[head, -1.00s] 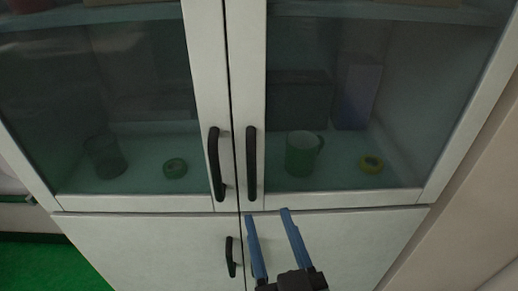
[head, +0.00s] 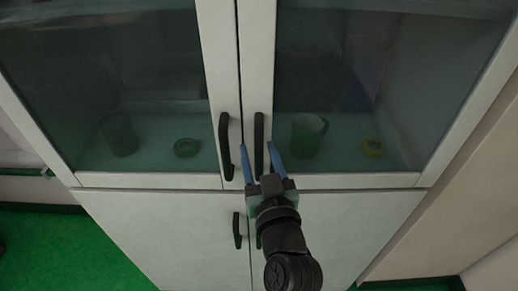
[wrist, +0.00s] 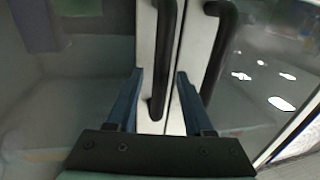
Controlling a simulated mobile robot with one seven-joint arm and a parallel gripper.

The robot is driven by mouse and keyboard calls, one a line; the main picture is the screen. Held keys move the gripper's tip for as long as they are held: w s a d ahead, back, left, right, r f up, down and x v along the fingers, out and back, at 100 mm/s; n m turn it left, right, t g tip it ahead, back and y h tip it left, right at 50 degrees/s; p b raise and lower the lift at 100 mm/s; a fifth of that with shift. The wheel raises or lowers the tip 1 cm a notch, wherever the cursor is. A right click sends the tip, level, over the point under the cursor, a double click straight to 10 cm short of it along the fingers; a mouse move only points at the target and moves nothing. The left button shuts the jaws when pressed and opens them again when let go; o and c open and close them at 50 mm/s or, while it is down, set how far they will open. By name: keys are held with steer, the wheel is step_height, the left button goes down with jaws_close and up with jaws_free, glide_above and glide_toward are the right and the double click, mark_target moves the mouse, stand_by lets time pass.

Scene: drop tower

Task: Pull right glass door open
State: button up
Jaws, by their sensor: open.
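The right glass door (head: 392,90) is shut, with a pale frame and a dark vertical handle (head: 259,138) near its inner edge. My gripper (head: 257,147) is open at the lower part of this handle, one blue finger on each side of it. The wrist view shows the same handle (wrist: 166,50) lying between the two fingertips of my gripper (wrist: 160,74). I cannot tell whether a finger touches it, or how deep it sits between them.
The left glass door (head: 110,80) is shut, and its handle (head: 225,145) is close beside my gripper. A lower cupboard handle (head: 237,230) is below. Green floor (head: 50,250) is at left.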

steer(key=shift+w, duration=0.1)
jaws_close()
stand_by(1.4)
